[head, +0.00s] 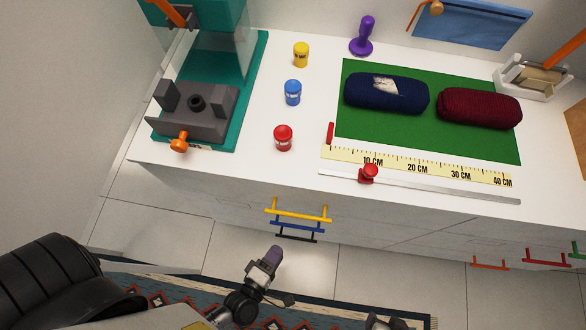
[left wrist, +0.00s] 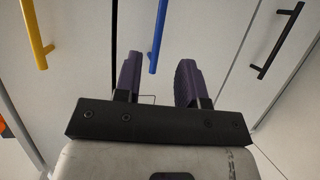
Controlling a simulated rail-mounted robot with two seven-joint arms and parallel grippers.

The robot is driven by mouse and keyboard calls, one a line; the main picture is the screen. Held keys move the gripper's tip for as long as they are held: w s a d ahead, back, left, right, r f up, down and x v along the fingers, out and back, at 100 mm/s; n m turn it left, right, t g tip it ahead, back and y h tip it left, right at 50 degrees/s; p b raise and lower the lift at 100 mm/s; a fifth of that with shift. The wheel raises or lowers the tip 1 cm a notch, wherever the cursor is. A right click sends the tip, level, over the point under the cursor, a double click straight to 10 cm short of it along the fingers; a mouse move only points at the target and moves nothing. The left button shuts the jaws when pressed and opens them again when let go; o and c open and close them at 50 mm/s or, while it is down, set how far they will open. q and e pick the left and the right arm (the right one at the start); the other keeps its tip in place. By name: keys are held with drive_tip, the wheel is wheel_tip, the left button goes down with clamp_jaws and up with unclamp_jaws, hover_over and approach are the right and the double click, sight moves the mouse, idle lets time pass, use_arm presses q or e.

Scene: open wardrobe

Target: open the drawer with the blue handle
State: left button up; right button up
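The blue handle (head: 298,227) is a horizontal bar on the cabinet front, between a yellow handle above and a black handle below. In the left wrist view the blue handle (left wrist: 158,36) reaches down to the space between my purple fingertips, closer to the left finger. My left gripper (head: 272,255) is in front of the handles, a little below and left of the blue one. Its fingers (left wrist: 158,70) stand apart with a gap between them, and I see no grip on the bar. The blue-handled drawer looks flush. A part of my right gripper (head: 385,321) shows at the bottom edge.
The yellow handle (head: 300,214) and black handle (head: 296,237) are close above and below. Red (head: 546,258) and orange (head: 490,265) handles are farther right. The white countertop (head: 235,165) overhead holds jars, a green mat and rolled cloths. The floor before the cabinet holds a patterned rug (head: 165,298).

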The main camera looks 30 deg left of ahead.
sight(295, 226)
use_arm(q)
drive_tip(key=w, duration=0.3)
drive_tip(key=w+f+b, duration=0.1)
drive_tip(key=w, duration=0.3)
drive_tip(key=w+f+b, duration=0.1)
drive_tip(key=w, duration=0.2)
drive_tip(key=shift+w+a, duration=0.1)
drive_tip(key=shift+w, duration=0.15)
drive_tip(key=shift+c, duration=0.5)
clamp_jaws()
